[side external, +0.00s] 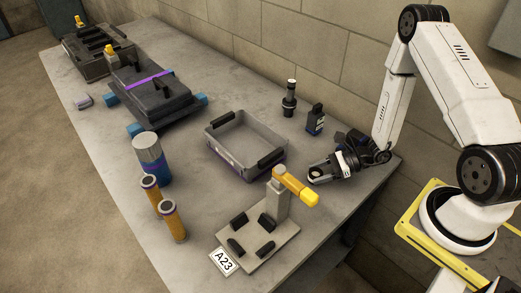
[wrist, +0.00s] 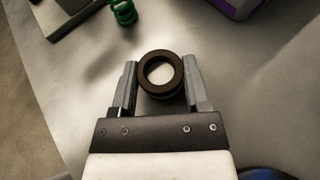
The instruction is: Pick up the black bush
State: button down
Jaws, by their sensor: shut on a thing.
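The black bush (wrist: 146,83) is a short dark ring with an open middle. In the wrist view it sits between the two fingers of my gripper (wrist: 161,82), and both fingers touch its sides. In the side external view my gripper (side external: 318,174) is low at the right side of the table, to the right of the grey bin. The bush (side external: 315,173) shows there only as a small dark shape at the fingertips. I cannot tell whether it rests on the table or is just above it.
A grey open bin (side external: 230,158) stands left of my gripper. A fixture with a yellow handle (side external: 296,187) stands close in front. A green coil (wrist: 124,12) shows at the top of the wrist view.

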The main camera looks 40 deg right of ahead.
aim_at(319, 172)
jog(key=shift+r, duration=0.2)
jog(key=shift+r, duration=4.8)
